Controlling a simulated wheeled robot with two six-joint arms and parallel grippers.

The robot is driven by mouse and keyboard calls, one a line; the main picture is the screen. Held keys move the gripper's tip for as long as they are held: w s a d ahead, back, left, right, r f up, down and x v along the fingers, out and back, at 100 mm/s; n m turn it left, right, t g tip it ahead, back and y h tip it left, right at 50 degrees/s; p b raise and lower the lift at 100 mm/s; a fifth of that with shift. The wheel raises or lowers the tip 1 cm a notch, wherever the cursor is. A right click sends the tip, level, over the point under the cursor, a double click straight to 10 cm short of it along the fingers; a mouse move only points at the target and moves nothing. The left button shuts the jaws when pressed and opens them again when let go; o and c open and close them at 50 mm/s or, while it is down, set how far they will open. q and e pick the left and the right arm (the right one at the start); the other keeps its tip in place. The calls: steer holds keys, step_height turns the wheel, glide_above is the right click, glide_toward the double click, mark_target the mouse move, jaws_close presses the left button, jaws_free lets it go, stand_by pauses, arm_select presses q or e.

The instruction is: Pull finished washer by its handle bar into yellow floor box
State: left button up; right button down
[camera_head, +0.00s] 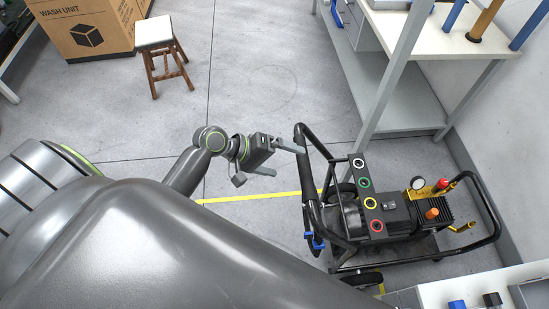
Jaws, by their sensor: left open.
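The washer (385,208) is a black wheeled frame with a motor, a pump and a plate of coloured rings. It stands on the floor at the right, partly over a yellow floor line (255,196). Its black handle bar (309,160) rises at its left end. My left gripper (282,159) is open beside the upper part of the handle bar, with its fingers pointing right towards it. I cannot tell whether a finger touches the bar. Much of the yellow box outline is hidden behind my arm and the washer. My right gripper is not in view.
A grey-legged workbench (400,85) stands behind the washer, close to the wall. A white table (455,289) is at the lower right. A wooden stool (163,50) and a cardboard box (85,28) stand at the upper left. The floor between stool and bench is clear.

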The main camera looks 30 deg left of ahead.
mark_target(299, 166)
arm_select(q)
steer(key=b+x, duration=0.5)
steer(key=x, duration=0.2)
steer(key=shift+f, duration=0.3)
steer(key=shift+w+d+f+b, duration=0.15)
steer(key=shift+w+d+b, duration=0.2)
steer(key=shift+b, duration=0.2)
jaws_close()
stand_by(0.9)
